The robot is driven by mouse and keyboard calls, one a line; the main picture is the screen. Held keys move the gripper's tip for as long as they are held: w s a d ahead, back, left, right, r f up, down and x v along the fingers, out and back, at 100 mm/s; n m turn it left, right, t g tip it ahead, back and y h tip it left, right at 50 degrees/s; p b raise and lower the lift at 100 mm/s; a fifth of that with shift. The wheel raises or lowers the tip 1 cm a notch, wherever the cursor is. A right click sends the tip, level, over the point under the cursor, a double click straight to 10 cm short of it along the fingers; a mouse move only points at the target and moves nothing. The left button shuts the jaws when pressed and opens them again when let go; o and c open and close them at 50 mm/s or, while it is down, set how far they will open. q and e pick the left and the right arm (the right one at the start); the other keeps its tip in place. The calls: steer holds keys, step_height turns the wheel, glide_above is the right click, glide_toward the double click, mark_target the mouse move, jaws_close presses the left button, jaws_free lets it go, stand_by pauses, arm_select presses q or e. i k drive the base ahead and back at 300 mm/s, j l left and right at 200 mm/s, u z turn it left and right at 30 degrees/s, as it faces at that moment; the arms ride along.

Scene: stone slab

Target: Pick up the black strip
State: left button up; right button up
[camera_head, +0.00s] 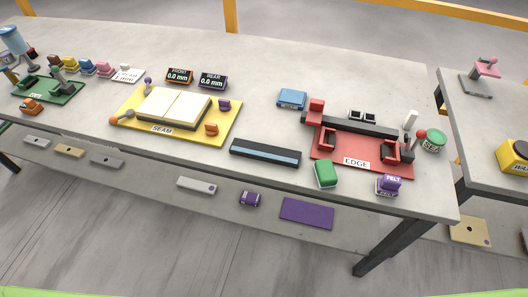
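A long black strip (265,152) with a blue band along it lies flat on the grey table near its front edge, between the yellow SEAM board (226,128) and the red EDGE board (345,150). Nothing covers it. Another long dark bar (362,125) sits across the back part of the red EDGE board, between red blocks. Neither of my grippers shows in the head view.
A green block (325,174) and a purple FELT block (389,185) stand right of the strip. A blue box (292,98) stands behind it. Below the tabletop are a purple mat (307,213) and pale bars (197,185). A second table (480,130) stands right, across a gap.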

mark_target(276, 154)
steer(key=j+z, duration=0.35)
steer(key=j, duration=0.25)
steer(key=j+z, duration=0.35)
steer(key=j, duration=0.25)
steer(key=j+z, duration=0.4)
steer(key=j, duration=0.15)
steer(key=k, duration=0.05)
